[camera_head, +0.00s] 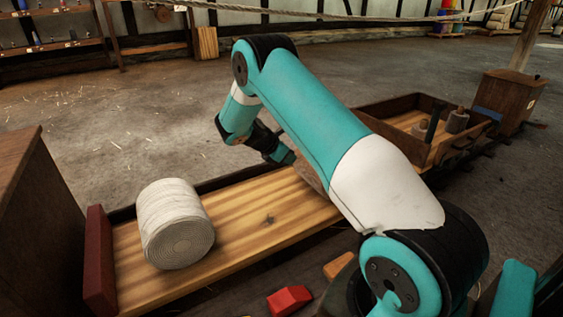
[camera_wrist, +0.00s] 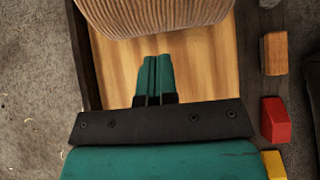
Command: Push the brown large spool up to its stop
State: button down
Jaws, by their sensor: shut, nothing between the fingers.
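The brown large spool (camera_wrist: 155,14) is ribbed and lies at the top of the wrist view, cut off by the frame. In the head view only a small part of it (camera_head: 307,174) shows, mostly hidden behind my arm. It is on the wooden plank tray (camera_head: 250,222). My gripper (camera_wrist: 157,58) is shut and empty over the plank. A strip of bare wood shows between its fingertips and the spool. In the head view my gripper (camera_head: 286,159) is partly hidden by my arm. A red end block (camera_head: 99,262) stands at the tray's left end.
A cream wound spool (camera_head: 174,224) lies on the plank near the red block. Red (camera_head: 289,300) and tan (camera_head: 338,265) blocks lie along the near side. A wooden crate (camera_head: 402,118) with spools and a blue-edged block (camera_head: 487,113) stand at right. Floor behind is open.

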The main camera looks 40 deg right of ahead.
jog(key=s+d+f+b, duration=0.1)
jog(key=d+f+b, duration=0.1)
jog(key=d+b, duration=0.2)
jog(key=shift+s+d, duration=0.2)
jog(key=shift+d, duration=0.8)
